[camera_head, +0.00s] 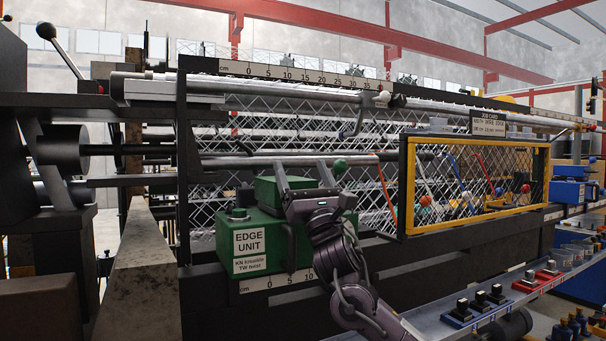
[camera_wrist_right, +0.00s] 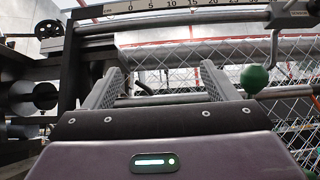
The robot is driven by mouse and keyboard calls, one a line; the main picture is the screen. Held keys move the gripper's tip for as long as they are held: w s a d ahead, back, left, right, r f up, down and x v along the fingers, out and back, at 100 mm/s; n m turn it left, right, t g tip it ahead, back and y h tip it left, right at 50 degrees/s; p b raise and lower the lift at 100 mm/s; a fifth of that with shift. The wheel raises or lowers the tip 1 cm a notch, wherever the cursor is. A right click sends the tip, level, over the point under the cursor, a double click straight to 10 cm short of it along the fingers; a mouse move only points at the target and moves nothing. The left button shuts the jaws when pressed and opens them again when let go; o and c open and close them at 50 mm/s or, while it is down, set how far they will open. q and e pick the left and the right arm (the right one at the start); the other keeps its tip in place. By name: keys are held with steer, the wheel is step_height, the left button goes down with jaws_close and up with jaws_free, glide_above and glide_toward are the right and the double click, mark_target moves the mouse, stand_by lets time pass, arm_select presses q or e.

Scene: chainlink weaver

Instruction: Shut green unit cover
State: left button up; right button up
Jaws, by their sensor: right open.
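The green edge unit (camera_head: 225,234), with a white "EDGE UNIT" label, sits low on the machine in the head view. A smaller green block (camera_head: 264,193) stands above its body; I cannot tell whether this is the cover or how far it is open. A green ball knob (camera_head: 339,167) is at the upper right of the unit, and it also shows in the right wrist view (camera_wrist_right: 254,78). My right gripper (camera_head: 303,168) is open, fingers up, in front of the unit and left of the knob. Its fingers (camera_wrist_right: 162,78) have nothing visible between them. My left gripper is out of view.
A mesh guard with a yellow and black frame (camera_head: 478,207) stands to the right. Long metal bars (camera_head: 250,97) and chain-link mesh (camera_head: 225,125) lie behind the gripper. A grey shelf with push buttons (camera_head: 479,303) runs along the lower right.

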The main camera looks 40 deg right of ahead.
steer(key=shift+s+f, duration=0.3)
steer(key=shift+f, duration=0.2)
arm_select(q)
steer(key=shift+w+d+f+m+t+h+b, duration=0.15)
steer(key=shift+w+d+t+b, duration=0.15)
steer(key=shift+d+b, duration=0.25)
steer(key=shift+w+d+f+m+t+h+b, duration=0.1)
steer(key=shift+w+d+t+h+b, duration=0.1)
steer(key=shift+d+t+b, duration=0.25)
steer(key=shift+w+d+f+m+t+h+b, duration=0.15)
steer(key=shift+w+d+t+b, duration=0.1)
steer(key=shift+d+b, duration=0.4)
arm_select(e)
steer(key=v, duration=0.6)
steer(key=shift+s+f, duration=0.25)
steer(key=shift+s, duration=0.05)
steer(key=shift+a, duration=0.15)
